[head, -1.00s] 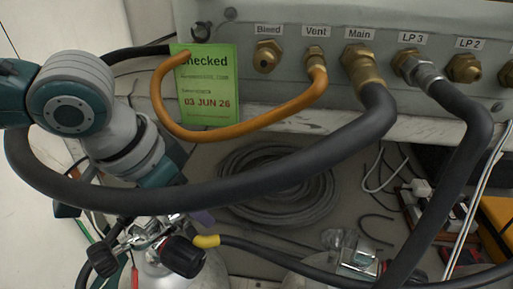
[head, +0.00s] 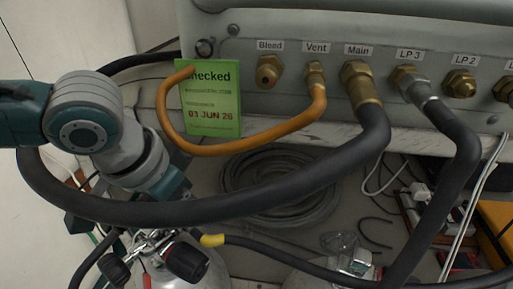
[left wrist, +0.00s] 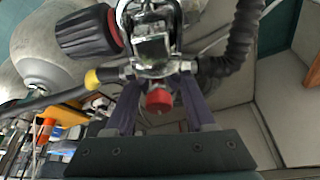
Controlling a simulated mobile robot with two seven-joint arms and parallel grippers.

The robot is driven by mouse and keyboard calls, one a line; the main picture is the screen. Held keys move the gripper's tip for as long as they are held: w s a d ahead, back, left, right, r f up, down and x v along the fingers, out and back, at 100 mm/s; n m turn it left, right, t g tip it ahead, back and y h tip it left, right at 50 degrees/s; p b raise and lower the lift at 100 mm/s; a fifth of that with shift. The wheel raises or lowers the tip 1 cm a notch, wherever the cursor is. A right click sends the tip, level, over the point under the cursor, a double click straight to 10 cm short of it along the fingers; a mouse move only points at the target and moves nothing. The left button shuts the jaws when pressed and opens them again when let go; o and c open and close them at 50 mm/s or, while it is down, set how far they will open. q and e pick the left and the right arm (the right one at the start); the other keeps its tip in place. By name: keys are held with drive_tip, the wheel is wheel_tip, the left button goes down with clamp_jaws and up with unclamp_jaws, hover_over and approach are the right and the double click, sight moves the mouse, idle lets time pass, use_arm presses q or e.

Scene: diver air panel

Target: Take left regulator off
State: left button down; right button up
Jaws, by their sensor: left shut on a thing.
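The left regulator (head: 150,244), chrome with black hoses, is at the lower left of the head view, at the top of a pale cylinder (head: 206,280). Black knobs (head: 187,258) stick out beside it. In the left wrist view its chrome body (left wrist: 150,45) and red cap (left wrist: 159,99) show close up, beside a black knob with a red band (left wrist: 88,32). My left gripper (left wrist: 158,85) has its purple fingers either side of the regulator's lower part and is shut on it. The thick hose hides these fingers in the head view. Whether the regulator still touches the valve is unclear. My right gripper is not in view.
A thick black hose (head: 240,203) from the Main fitting (head: 360,83) loops in front of my left arm. An orange hose (head: 240,148) hangs by a green tag (head: 211,110). Another regulator (head: 355,262) stands lower right. Coiled grey cable (head: 280,180) lies behind.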

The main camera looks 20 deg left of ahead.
use_arm(q)
drive_tip(key=shift+w+a+n+p, duration=0.15)
drive_tip(key=shift+a+n+p, duration=0.2)
drive_tip(key=shift+n+p, duration=0.3)
idle(0.4)
drive_tip(key=shift+r+p, duration=0.1)
drive_tip(key=shift+p, duration=0.25)
drive_tip(key=shift+r, duration=0.15)
idle(0.5)
drive_tip(key=shift+r+p, duration=2)
drive_tip(key=shift+p, duration=0.65)
